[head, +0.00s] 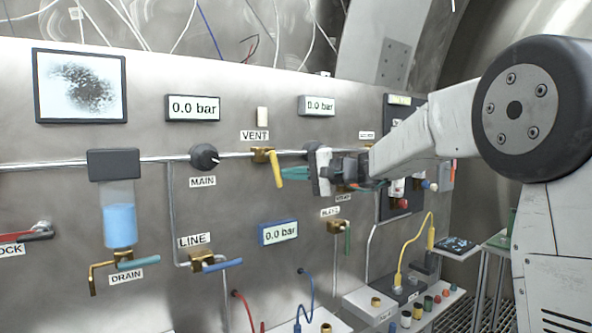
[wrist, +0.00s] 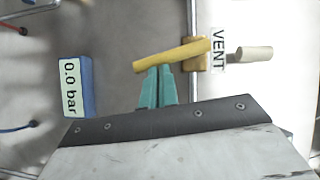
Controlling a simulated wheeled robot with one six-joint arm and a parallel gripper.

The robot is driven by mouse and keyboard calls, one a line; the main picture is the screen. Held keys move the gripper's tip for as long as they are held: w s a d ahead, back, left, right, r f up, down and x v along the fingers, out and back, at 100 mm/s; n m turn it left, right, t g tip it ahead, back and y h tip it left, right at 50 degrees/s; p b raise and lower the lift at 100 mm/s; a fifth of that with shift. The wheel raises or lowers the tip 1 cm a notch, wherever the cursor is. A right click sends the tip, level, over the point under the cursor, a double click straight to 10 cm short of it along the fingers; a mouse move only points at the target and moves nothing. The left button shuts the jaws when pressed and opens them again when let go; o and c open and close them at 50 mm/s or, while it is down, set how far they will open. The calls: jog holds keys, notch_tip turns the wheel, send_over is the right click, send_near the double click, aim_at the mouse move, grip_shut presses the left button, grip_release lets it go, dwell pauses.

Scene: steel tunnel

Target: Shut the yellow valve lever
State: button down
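The yellow valve lever (head: 277,168) hangs from a brass valve body on the pipe under the VENT label. It points mostly down, tilted slightly right, across the pipe line. In the wrist view, which is turned sideways, the yellow lever (wrist: 170,56) runs left from the brass body (wrist: 198,52). My gripper (head: 303,153) is just right of the lever. In the wrist view my gripper's teal fingers (wrist: 157,72) are together, with their tips at the lever's side near its middle. Nothing shows between them. I cannot tell whether they touch the lever.
A white switch (head: 262,116) sits above the VENT label. The black MAIN knob (head: 205,157) is to the left on the pipe. A blue LINE lever (head: 222,265) and a blue-framed gauge (head: 278,232) are lower. A green-handled valve (head: 347,240) is below my gripper.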

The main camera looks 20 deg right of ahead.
jog(key=shift+s+a+f+m, duration=0.15)
jog(key=shift+a+f+m, duration=0.2)
jog(key=shift+a, duration=0.15)
jog(key=shift+f, duration=0.1)
dwell(0.3)
jog(key=w+d+f+v, duration=0.1)
jog(key=w+v, duration=0.1)
jog(key=v, duration=1)
jog(key=shift+d+r, duration=0.2)
jog(key=shift+d, duration=0.45)
jog(key=shift+s, duration=0.15)
